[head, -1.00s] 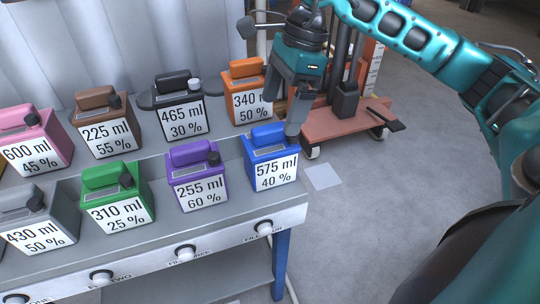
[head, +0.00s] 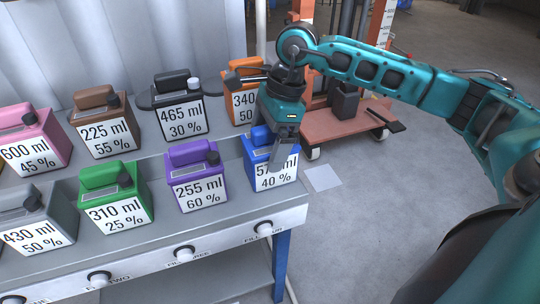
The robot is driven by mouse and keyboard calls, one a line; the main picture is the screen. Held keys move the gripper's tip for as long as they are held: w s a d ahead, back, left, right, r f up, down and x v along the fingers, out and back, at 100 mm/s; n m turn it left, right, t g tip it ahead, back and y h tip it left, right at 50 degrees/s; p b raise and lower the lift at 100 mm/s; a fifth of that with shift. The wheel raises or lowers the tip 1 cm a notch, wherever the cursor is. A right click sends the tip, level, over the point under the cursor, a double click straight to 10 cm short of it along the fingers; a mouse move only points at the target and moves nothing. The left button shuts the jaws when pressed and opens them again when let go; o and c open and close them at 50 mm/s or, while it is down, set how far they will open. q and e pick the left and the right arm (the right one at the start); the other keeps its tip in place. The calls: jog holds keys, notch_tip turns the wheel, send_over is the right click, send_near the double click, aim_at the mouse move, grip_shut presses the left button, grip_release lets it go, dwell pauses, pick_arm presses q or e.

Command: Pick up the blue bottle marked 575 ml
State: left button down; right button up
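The blue bottle (head: 257,157) marked 575 ml, 40 % stands upright at the right end of the front row on the grey bench. My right gripper (head: 282,150) points down at it from above. Its visible fingers overlap the bottle's right side and cover part of the label and cap area. The blue handle shows just left of the fingers. I cannot tell whether the fingers touch the bottle or how far apart they are. My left gripper is not in view.
The purple bottle (head: 196,180) stands close on the left, and the orange bottle (head: 240,80) stands behind. Other marked bottles fill the bench (head: 120,245) leftward. A red cart (head: 340,128) stands beyond the bench's right end, with open floor in front of it.

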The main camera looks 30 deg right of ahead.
jog(key=c, duration=1.8)
jog(key=shift+w+r, duration=0.1)
jog(key=shift+r, duration=0.05)
grip_shut()
